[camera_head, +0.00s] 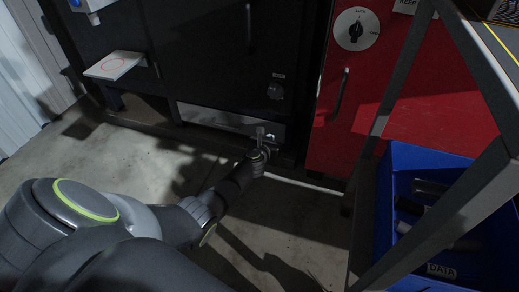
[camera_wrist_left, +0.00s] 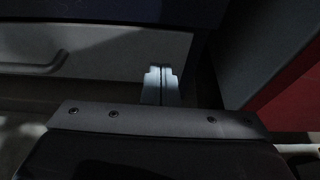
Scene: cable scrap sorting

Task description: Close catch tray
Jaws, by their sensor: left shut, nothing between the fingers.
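The catch tray's pale grey front (camera_head: 205,115) sits low in the dark machine, left of the red cabinet. It also shows in the left wrist view as a pale panel (camera_wrist_left: 120,50) with a bar handle (camera_wrist_left: 35,66) at the left. I cannot tell for sure whether it is flush with the machine. My left gripper (camera_head: 262,134) is low at the right end of the tray front. Its fingers are shut together and empty in the left wrist view (camera_wrist_left: 160,84), in front of the panel's right part. Contact with the panel is unclear. My right gripper is out of view.
A red cabinet (camera_head: 410,125) with a lock knob (camera_head: 355,29) stands right of the machine. A blue bin (camera_head: 385,200) with dark scraps sits inside a grey frame (camera_head: 430,200) at the right. A white plate (camera_head: 114,66) juts out at the left. The concrete floor is open.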

